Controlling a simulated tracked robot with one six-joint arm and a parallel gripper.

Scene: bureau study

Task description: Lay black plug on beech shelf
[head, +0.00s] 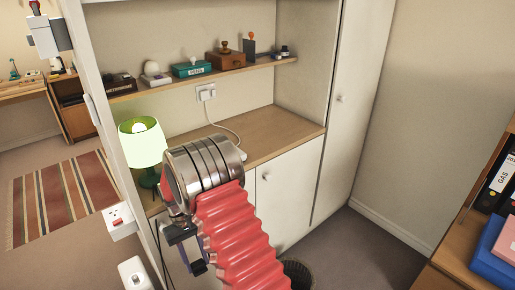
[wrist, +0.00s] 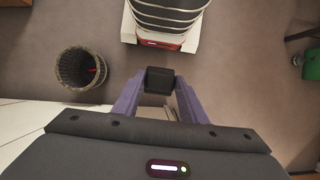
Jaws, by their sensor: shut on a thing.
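My gripper (wrist: 159,88) is shut on the black plug (wrist: 159,79), a small dark block between its purple fingertips in the wrist view. In the head view my gripper (head: 190,256) hangs low, in front of the cupboard and below its worktop. The plug (head: 199,268) shows there as a small dark piece at the fingers' lower end. A pale wooden shelf (head: 220,75), which looks like the beech shelf, runs across the alcove, above and beyond my gripper. My arm hides part of the cupboard front.
The shelf carries a teal PENS box (head: 193,69), a wooden box with a stamp (head: 225,60) and other small items. Below it, the wooden worktop (head: 285,130) has clear room at right. A green lamp (head: 142,144) stands left. A wastebasket (wrist: 82,68) stands on the floor.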

